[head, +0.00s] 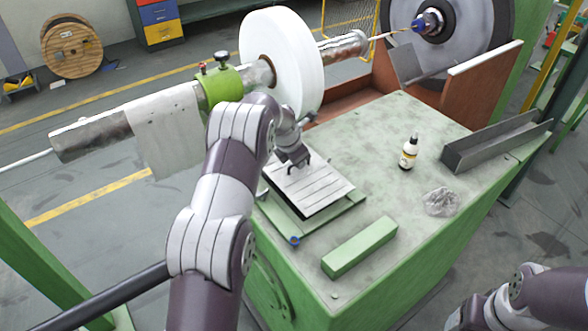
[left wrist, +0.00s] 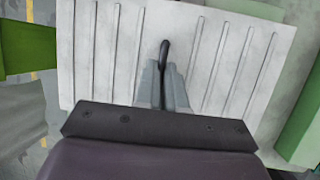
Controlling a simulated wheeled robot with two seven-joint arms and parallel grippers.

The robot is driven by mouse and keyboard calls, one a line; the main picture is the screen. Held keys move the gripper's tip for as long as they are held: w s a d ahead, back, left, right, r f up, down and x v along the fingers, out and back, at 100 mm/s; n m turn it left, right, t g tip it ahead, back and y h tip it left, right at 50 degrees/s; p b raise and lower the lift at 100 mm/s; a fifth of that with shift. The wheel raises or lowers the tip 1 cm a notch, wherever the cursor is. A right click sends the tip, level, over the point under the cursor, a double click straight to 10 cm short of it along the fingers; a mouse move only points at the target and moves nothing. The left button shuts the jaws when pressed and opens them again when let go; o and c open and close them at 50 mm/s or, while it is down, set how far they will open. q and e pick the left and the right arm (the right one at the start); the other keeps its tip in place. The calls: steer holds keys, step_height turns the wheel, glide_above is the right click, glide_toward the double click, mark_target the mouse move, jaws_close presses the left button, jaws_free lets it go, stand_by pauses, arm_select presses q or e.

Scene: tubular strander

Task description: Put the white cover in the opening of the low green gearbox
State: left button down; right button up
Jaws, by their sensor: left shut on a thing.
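The white ribbed cover (head: 325,190) is over the low green gearbox (head: 325,219), whose green rim shows along the cover's front and right edges. The opening itself is hidden under the cover. I cannot tell whether the cover rests in it or hovers just above. My left gripper (head: 293,163) is above the cover, shut on its dark handle. In the left wrist view, the grey fingers (left wrist: 162,85) close around the black handle (left wrist: 165,50) in the middle of the cover (left wrist: 100,50). My right arm shows at the lower right; its gripper is out of view.
On the green top (head: 390,135) are a green bar (head: 360,247), a small bottle (head: 409,152), a crumpled clear wad (head: 440,202) and a grey metal channel (head: 495,143). A large white reel (head: 292,60) and a shaft with a green clamp (head: 222,85) stand behind my left arm.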

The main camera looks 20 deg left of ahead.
mark_target(293, 170)
arm_select(q)
steer(key=shift+s+a+f, duration=0.2)
steer(key=shift+a+f, duration=0.25)
steer(key=shift+a, duration=0.15)
step_height(293, 170, down, 4)
steer(key=shift+s+r+p, duration=0.1)
steer(key=shift+s+p, duration=0.05)
steer(key=shift+p, duration=0.5)
steer(key=c, duration=1.7)
jaws_free()
steer(key=shift+f, duration=0.25)
steer(key=o, duration=0.5)
steer(key=shift+c, duration=0.2)
steer(key=shift+s+d+r, duration=0.1)
steer(key=shift+r, duration=0.05)
